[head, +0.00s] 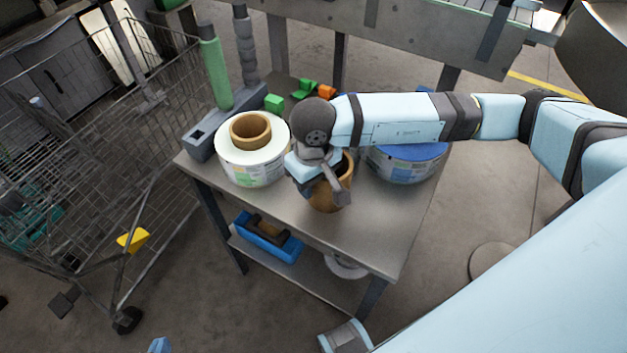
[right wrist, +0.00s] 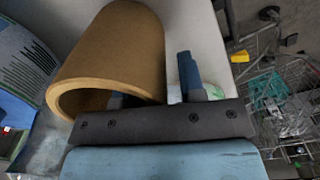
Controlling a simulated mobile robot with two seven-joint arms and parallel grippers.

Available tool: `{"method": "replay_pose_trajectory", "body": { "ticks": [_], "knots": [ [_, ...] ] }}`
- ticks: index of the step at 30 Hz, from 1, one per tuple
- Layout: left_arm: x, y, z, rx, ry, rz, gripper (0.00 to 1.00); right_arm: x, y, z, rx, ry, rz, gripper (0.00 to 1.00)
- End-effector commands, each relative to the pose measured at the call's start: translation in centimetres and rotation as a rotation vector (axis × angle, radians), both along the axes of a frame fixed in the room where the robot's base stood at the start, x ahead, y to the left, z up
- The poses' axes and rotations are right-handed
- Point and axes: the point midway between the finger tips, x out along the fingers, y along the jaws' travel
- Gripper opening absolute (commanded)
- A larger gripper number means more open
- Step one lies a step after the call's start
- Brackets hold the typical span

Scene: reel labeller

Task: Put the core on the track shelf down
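The core is a brown cardboard tube (head: 323,198) with its open end up, over the table between two reels. In the right wrist view the core (right wrist: 118,52) fills the left half, its open mouth toward my palm. My right gripper (head: 335,183) reaches down onto its rim. In the right wrist view (right wrist: 157,95) one finger is inside the tube and the other is outside, with the wall pinched between them. The core's far end is hidden in the wrist view. Only a small light-blue tip of my left gripper (head: 160,346) shows at the bottom edge; its fingers cannot be made out.
A white reel with a brown core (head: 252,165) stands left of the core, a blue reel (head: 407,165) right. Green and orange blocks (head: 308,88) lie behind. A grey stand with posts (head: 225,110) is at the table's back left. A wire cart (head: 110,160) stands left.

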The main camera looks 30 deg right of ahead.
Motion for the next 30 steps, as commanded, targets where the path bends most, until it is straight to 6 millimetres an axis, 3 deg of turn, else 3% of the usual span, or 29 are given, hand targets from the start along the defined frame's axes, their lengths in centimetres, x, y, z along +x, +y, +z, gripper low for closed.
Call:
{"method": "replay_pose_trajectory", "body": {
  "ticks": [5, 18, 24, 30],
  "knots": [
    [-0.1, 0.0, -0.1, -0.002, 0.01, 0.003, 0.0, 0.1, 0.0, 1.8, 0.002, -0.004, 0.0, 0.37],
    [-0.1, -0.2, -0.2, -0.008, 0.014, 0.008, 0.0, 0.1, 0.0, 10.6, 0.002, -0.004, 0.001, 0.37],
    [-0.1, -0.2, 0.0, -0.01, 0.01, 0.009, 0.0, 0.0, 0.0, 12.2, 0.001, -0.001, 0.0, 0.37],
    [-0.1, -0.1, 0.0, -0.008, 0.01, 0.008, 0.0, 0.0, 0.0, 12.3, 0.001, 0.0, 0.0, 0.37]
  ]
}}
